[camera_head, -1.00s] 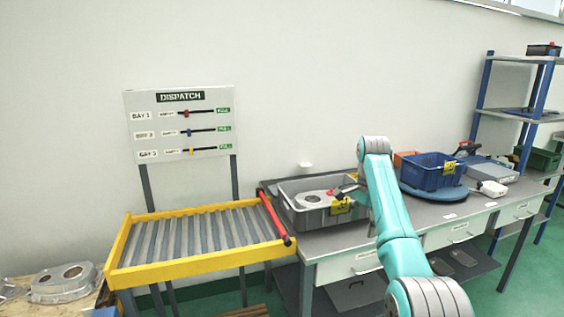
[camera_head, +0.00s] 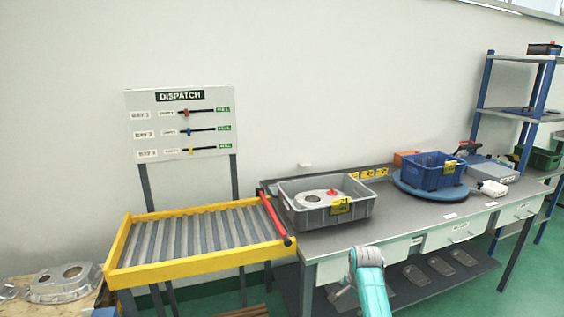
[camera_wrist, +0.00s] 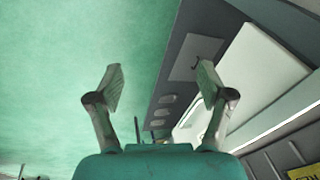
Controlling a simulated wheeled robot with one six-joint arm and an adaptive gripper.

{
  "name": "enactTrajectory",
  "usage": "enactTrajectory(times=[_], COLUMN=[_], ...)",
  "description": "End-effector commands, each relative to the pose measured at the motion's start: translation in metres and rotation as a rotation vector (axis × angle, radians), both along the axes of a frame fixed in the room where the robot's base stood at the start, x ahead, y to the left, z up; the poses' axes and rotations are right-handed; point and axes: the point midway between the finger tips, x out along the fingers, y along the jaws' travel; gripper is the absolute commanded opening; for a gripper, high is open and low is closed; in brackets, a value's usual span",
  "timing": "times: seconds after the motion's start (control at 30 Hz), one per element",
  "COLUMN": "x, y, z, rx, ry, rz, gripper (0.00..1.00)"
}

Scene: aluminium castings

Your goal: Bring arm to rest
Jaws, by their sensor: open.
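My arm shows at the bottom of the head view as a teal link with a grey joint, low in front of the workbench (camera_head: 400,226). My gripper (camera_wrist: 160,85) shows in the wrist view with its two fingers spread wide and nothing between them. Past the fingers I see the green floor and the bench's drawer front and lower shelf. In the head view the gripper itself is out of sight.
A grey crate (camera_head: 300,214) holding a casting (camera_head: 318,196) stands on the bench. A blue crate (camera_head: 418,178) sits on a round blue turntable (camera_head: 455,193). A yellow-framed roller conveyor (camera_head: 180,268) stands left, below the dispatch board (camera_head: 150,105). A shelf rack (camera_head: 515,114) stands right.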

Motion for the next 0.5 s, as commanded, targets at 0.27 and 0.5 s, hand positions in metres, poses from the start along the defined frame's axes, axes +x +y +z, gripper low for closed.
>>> enactTrajectory(times=[0.27,0.5], x=[-0.060,-0.124], y=[0.007,0.013], z=[-0.099,-0.159], rx=[-0.041,-0.086], ry=[-0.113,-0.216], rz=[0.110,0.202], gripper=[0.80,0.80])
